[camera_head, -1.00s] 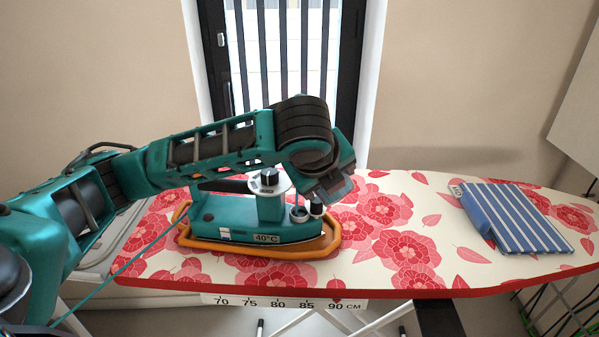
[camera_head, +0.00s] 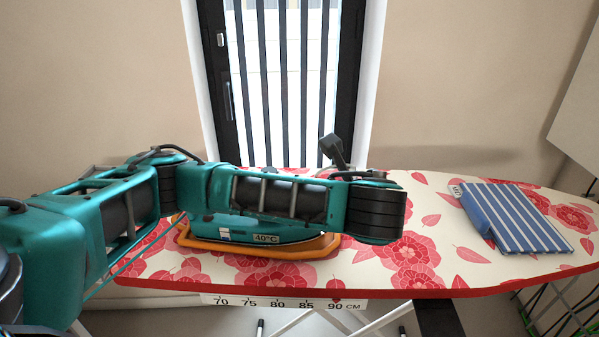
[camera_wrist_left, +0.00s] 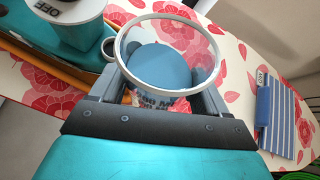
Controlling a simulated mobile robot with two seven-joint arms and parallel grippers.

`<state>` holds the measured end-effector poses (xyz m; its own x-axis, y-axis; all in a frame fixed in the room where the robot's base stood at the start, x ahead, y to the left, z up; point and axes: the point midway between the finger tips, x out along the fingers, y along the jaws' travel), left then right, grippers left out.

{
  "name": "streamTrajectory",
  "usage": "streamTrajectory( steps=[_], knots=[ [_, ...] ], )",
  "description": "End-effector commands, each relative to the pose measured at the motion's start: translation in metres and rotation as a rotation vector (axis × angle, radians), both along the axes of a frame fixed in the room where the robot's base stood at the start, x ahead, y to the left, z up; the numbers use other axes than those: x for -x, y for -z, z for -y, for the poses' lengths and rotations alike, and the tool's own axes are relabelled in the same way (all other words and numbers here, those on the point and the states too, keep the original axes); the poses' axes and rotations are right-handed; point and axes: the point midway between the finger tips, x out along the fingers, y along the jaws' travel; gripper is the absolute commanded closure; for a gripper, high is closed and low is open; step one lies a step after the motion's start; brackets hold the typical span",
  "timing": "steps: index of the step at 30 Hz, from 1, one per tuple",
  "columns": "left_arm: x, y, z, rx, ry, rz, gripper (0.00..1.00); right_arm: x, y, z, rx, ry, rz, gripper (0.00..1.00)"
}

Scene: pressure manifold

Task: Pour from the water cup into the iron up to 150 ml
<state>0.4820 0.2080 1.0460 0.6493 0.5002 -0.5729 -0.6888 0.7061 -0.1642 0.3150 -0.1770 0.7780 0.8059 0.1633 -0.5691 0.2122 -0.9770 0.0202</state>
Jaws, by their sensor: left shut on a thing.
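The teal iron (camera_head: 216,224) rests on an orange-rimmed stand on the ironing board, with a 40°C display on its side. My left arm hides its upper part in the head view. In the left wrist view the iron (camera_wrist_left: 88,38) shows at the upper left, with a white dial marked OFF and a small round ring beside it. My left gripper (camera_wrist_left: 165,92) is shut on the water cup (camera_wrist_left: 160,22), a clear cup with a pale rim and a blue surface inside. The cup is beside the iron, apart from the dial. My right gripper is not in view.
The flowered ironing board (camera_head: 440,255) has free room right of the iron. A folded blue striped cloth (camera_head: 515,217) lies at its right end. A barred window (camera_head: 290,80) is behind. A centimetre scale (camera_head: 285,303) runs below the board's front edge.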

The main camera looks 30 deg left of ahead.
Motion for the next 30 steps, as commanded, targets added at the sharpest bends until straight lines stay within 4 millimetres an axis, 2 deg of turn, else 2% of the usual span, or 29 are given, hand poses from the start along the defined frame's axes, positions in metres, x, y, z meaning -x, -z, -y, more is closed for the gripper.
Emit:
streamTrajectory(
  steps=[30],
  knots=[
    [0.001, 0.012, 0.016, -0.266, 0.002, 0.012, 0.64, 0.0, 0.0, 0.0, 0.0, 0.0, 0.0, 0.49]
  ],
)
